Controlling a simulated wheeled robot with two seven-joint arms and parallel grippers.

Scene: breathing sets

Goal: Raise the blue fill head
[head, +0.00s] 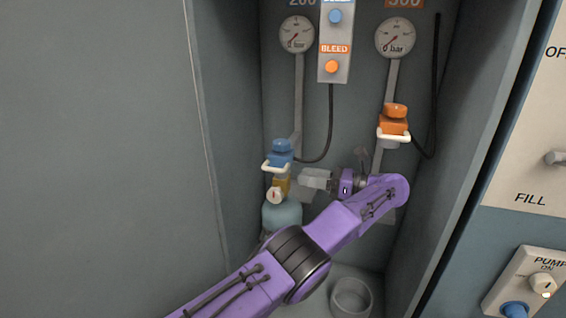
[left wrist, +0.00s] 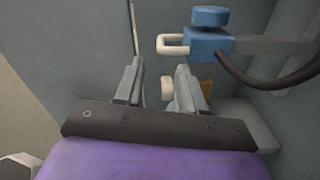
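The blue fill head (head: 280,152), with a blue knob on top and a white loop handle in front, is at the left of the cabinet. It sits directly above the brass valve (head: 281,184) of a teal cylinder (head: 282,214); I cannot tell whether they are joined. My left gripper (head: 304,178) is just right of the valve, a little below the fill head. In the left wrist view my left gripper (left wrist: 158,82) is open and empty. The fill head (left wrist: 208,43) shows there beyond the right finger, its white handle pointing left. My right gripper is not in view.
An orange fill head (head: 394,120) hangs at the right under its gauge. A bleed panel (head: 335,45) and two gauges are on the back wall. A grey cup (head: 351,297) stands on the cabinet floor. The cabinet side walls are close on both sides.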

